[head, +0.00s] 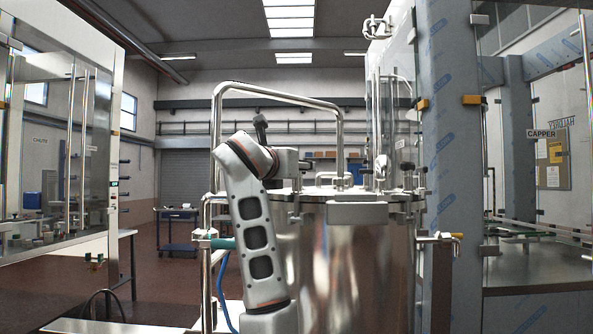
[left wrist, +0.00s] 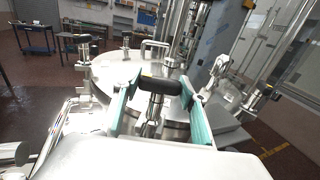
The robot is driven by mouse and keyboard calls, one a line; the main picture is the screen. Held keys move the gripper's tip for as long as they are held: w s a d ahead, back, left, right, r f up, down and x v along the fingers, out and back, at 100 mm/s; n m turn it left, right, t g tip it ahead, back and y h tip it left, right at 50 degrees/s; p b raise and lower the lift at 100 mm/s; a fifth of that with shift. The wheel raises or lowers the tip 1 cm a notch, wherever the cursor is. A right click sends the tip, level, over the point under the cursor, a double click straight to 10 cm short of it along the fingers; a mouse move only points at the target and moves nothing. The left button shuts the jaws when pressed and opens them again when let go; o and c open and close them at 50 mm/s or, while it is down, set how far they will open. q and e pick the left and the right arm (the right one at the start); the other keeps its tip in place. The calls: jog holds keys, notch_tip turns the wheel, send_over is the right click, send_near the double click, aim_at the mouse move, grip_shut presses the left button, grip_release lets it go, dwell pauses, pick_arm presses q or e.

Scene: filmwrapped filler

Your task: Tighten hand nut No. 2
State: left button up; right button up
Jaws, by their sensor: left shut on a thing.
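A hand nut with a black crossbar (left wrist: 160,86) stands at the near rim of the steel tank lid (left wrist: 118,72) in the left wrist view. My left gripper (left wrist: 161,82) has its teal fingers on either side of this bar, shut on it. The nut's metal stem shows below the bar. No number is readable on it. In the head view my left wrist is above the left edge of the steel tank (head: 345,260), and its fingers are not clear there. My right gripper is in neither view.
Other black-knobbed hand nuts stand around the lid rim, at left (left wrist: 84,41) and right (left wrist: 262,92). A bent steel rail (head: 280,92) arches over the tank. A film-wrapped column (head: 447,150) stands close at right. A blue cart (head: 178,228) is far back.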

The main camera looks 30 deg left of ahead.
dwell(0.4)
pick_arm(q)
jog(key=o, duration=1.1)
jog(key=v, duration=1.2)
jog(key=shift+a, duration=0.15)
